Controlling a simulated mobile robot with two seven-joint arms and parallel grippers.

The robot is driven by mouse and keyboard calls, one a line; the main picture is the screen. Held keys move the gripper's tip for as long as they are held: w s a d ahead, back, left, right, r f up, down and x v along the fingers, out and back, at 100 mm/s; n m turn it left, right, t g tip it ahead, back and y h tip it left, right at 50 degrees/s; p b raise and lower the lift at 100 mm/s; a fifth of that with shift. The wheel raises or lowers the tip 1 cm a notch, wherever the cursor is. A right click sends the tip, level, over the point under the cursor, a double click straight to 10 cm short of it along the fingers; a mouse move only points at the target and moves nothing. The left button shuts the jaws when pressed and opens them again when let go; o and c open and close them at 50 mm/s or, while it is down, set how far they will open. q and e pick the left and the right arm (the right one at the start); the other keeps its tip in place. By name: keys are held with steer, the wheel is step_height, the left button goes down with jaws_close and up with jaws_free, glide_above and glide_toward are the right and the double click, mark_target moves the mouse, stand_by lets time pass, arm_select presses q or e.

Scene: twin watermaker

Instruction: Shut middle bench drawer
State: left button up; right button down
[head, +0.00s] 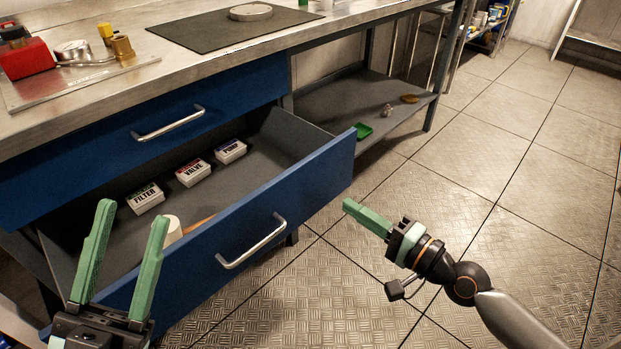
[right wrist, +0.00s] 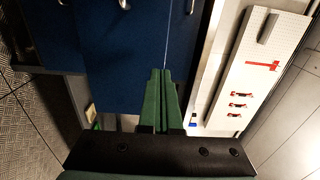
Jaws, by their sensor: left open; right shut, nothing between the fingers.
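The blue bench drawer (head: 310,195) below the top one stands pulled far out, with a silver bar handle (head: 252,242) on its front. Inside lie white boxes marked FILTER (head: 146,197), VALVE (head: 193,173) and PUMP (head: 230,151), a white round item (head: 173,229) and an orange-brown item partly hidden by the front. My left gripper (head: 133,212) is open and empty, in front of the drawer's left part in the picture. My right gripper (head: 347,204) is shut and empty, just right of the drawer front's right end; its closed fingers also show in the right wrist view (right wrist: 160,75).
The top drawer (head: 235,97) is shut, with its own handle (head: 168,123). The benchtop (head: 160,56) bears a red item (head: 25,57), brass parts and a dark mat (head: 215,30). The tiled floor at right is clear.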

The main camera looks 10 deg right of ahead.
mark_target(299, 173)
steer(key=x, duration=1)
steer(key=shift+w+a, duration=0.15)
steer(key=shift+w, duration=0.1)
arm_select(q)
steer(key=shift+r, duration=0.3)
arm_select(e)
steer(key=shift+w+a, duration=0.3)
steer(key=shift+w, duration=0.1)
